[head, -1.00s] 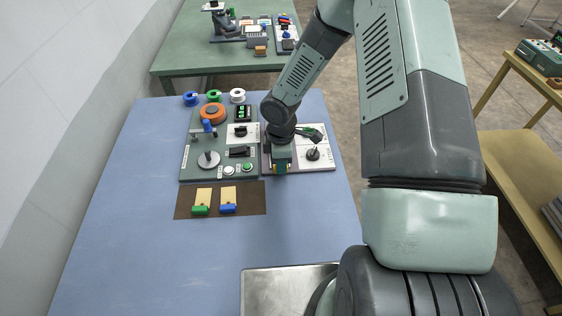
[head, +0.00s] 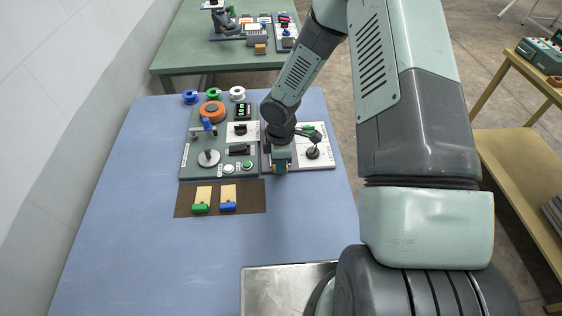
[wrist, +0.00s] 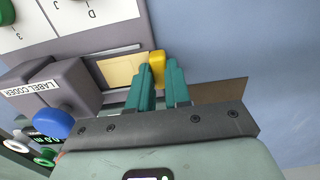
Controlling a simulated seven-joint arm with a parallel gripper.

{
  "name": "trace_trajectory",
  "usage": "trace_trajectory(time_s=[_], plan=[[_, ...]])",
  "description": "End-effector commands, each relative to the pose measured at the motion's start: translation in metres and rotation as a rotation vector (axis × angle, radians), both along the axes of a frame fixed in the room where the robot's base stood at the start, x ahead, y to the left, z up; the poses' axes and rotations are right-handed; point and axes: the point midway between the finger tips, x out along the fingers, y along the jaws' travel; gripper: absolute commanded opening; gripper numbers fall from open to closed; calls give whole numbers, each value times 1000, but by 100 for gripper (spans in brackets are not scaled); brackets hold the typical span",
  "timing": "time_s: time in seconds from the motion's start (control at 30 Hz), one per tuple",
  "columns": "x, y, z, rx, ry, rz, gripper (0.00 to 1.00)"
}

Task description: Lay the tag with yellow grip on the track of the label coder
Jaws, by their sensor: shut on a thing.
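My gripper (wrist: 160,82) has its green fingers closed on the yellow grip (wrist: 157,62) of a tag. The tag's cream plate (wrist: 120,72) points toward the grey label coder (wrist: 52,88), over or on its dark grey base (wrist: 95,62). I cannot tell whether the plate touches the track.
A brown mat (head: 220,209) holds a green-grip tag (head: 202,199) and a blue-grip tag (head: 228,199). A grey-green panel (head: 190,165) with knobs and an orange roll (head: 213,108) stands left of my gripper. The white panel (head: 320,160) lies right. The blue table (head: 130,250) is clear in front.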

Motion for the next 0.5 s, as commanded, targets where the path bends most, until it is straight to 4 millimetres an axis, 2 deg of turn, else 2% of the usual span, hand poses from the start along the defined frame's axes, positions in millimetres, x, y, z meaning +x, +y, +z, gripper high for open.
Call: trace_trajectory(time_s=[0.2, 0.23, 0.3, 0.4, 0.5], plan=[[0, 0, 0, 0, 0, -1, 0], [0, 0, 0, 0, 0, -1, 21], [0, 0, 0, 0, 0, -1, 32], [0, 0, 0, 0, 0, -1, 47], [0, 0, 0, -1, 0, -1, 48]])
